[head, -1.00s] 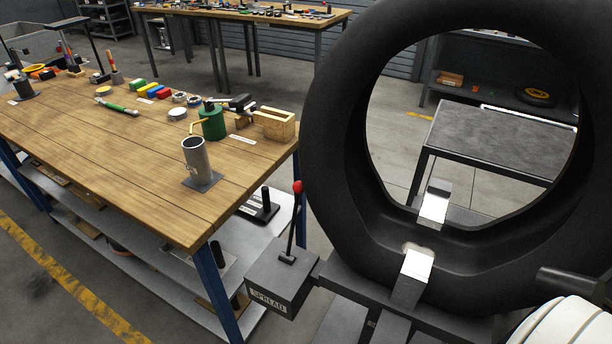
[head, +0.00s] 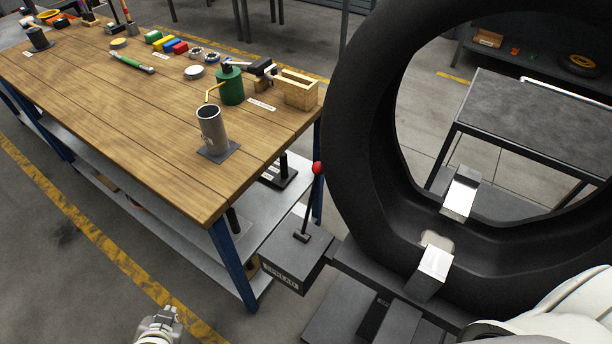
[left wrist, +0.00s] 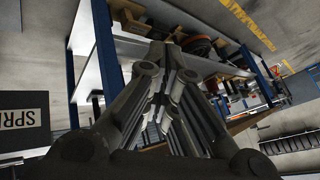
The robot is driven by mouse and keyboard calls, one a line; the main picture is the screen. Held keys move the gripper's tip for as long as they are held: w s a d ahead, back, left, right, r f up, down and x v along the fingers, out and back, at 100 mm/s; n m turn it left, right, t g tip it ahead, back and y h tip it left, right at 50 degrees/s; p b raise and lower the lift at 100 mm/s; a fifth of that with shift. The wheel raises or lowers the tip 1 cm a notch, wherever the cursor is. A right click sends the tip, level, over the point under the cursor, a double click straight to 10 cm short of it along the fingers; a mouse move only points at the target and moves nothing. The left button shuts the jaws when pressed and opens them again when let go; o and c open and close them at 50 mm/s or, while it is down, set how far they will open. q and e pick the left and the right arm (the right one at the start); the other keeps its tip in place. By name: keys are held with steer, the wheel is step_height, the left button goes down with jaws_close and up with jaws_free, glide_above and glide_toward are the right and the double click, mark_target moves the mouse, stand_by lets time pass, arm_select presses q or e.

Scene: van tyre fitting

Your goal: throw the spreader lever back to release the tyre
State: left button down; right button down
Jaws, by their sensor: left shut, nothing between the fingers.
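The spreader lever (head: 311,201) is a thin black rod with a red ball knob, standing up from a grey box (head: 295,262) labelled SPREAD. It leans slightly to the right at its top. The black tyre (head: 355,150) stands upright to its right, with two metal spreader jaws (head: 433,264) at its lower inner edge. My left gripper (head: 165,318) is low at the bottom edge of the head view, left of the box and apart from the lever. In the left wrist view its fingers (left wrist: 163,75) are together and empty. My right gripper does not show.
A wooden workbench (head: 130,120) with blue legs stands at the left, holding a metal cup (head: 211,130), a green can (head: 231,88) and a wooden box (head: 299,92). A grey table (head: 530,120) stands behind the tyre. The floor between my left gripper and the box looks clear.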

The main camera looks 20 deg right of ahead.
arm_select(q)
steer(key=w+d+r+m+t, duration=0.25)
steer(key=w+r, duration=0.25)
steer(key=r, duration=0.3)
steer(key=w+d+r+m+t, duration=0.1)
steer(key=w+r+m+t, duration=0.35)
steer(key=r, duration=0.35)
steer(key=w+d+r+m+t+h, duration=0.35)
steer(key=d+r+m+h, duration=0.75)
steer(key=m, duration=0.5)
steer(key=m+g+h+p, duration=0.2)
steer(key=m+g+h, duration=0.3)
steer(key=m+g, duration=0.95)
glide_above(311, 202)
steer(key=a, duration=0.1)
step_height(311, 202, down, 8)
steer(key=m+t, duration=0.4)
steer(key=m, duration=0.1)
steer(key=shift+a, duration=0.2)
steer(key=shift+w+f, duration=0.1)
steer(key=shift+w, duration=0.05)
